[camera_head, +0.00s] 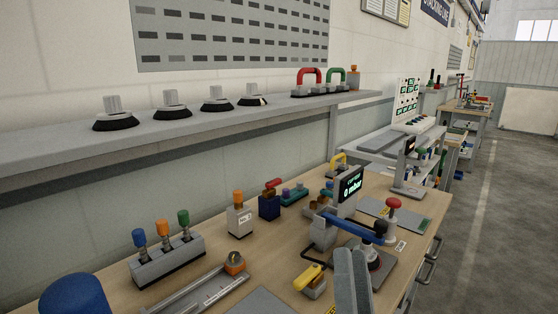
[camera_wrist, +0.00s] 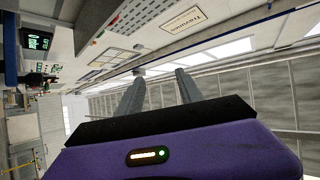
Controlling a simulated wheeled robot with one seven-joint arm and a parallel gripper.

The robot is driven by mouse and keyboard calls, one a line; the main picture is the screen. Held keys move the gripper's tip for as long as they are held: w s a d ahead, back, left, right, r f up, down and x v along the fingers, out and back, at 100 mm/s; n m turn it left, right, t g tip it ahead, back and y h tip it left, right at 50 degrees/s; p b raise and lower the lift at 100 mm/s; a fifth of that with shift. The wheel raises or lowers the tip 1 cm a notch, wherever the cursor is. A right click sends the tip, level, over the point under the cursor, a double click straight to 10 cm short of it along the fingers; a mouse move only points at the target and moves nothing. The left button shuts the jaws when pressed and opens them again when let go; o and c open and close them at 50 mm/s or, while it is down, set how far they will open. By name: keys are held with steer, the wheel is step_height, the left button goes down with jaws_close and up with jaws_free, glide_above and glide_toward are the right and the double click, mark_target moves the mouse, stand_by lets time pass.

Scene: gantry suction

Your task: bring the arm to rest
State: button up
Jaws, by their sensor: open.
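My gripper (camera_head: 351,251) shows at the bottom of the head view as two grey fingers pointing upward, in front of the workbench (camera_head: 205,258). In the wrist view my gripper (camera_wrist: 160,76) has its two fingers apart, with nothing between them. The wrist view is turned on its side and looks toward the wall, windows and ceiling. The rest of the arm is mostly out of the head view.
Near the fingers in the picture are a yellow-handled block (camera_head: 309,281), a blue lever (camera_head: 350,229) and a small display (camera_head: 350,186). A shelf (camera_head: 215,127) carries several suction cups. The floor (camera_head: 500,230) at right is clear.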

steer(key=s+d+f+n+g, duration=0.3)
steer(key=s+f, duration=0.4)
steer(key=s, duration=0.4)
steer(key=s+d+f+n+g, duration=0.3)
steer(key=s+f+g, duration=0.2)
steer(key=s, duration=0.6)
steer(key=s+d+f+n+g, duration=0.3)
steer(key=s+f+n+g, duration=0.1)
steer(key=s+f, duration=0.5)
steer(key=shift+s+d+f+p, duration=0.25)
steer(key=shift+s+f+p, duration=0.2)
steer(key=shift+s, duration=0.65)
